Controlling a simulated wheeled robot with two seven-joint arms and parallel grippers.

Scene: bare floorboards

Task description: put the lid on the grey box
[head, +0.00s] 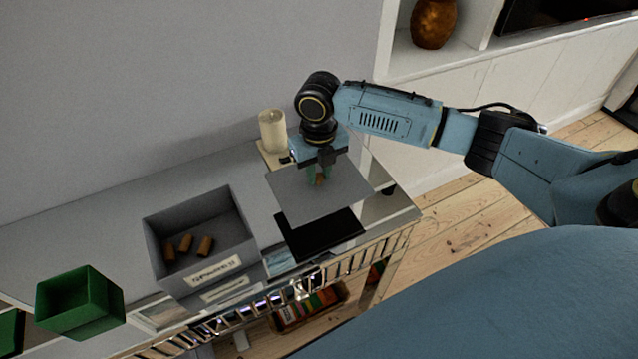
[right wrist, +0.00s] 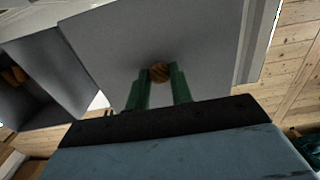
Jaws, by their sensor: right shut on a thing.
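The grey box (head: 160,236) stands open on the grey cabinet top, with a few brown cork-like pieces (head: 204,246) inside and a label on its front. In the right wrist view the box (right wrist: 72,88) shows at the left. The lid (head: 297,200) is a flat grey panel with a round wooden knob (right wrist: 160,72). My right gripper (head: 319,176) is shut on the lid's knob and holds the lid to the right of the box, apart from it. The lid also fills the middle of the right wrist view (right wrist: 205,45). My left gripper is not in view.
A black flat item (head: 330,238) lies on the cabinet top (head: 110,228) below the lid. A cream candle (head: 271,131) stands behind my right gripper. A green open box (head: 78,305) is at the lower left. A wall runs along the back.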

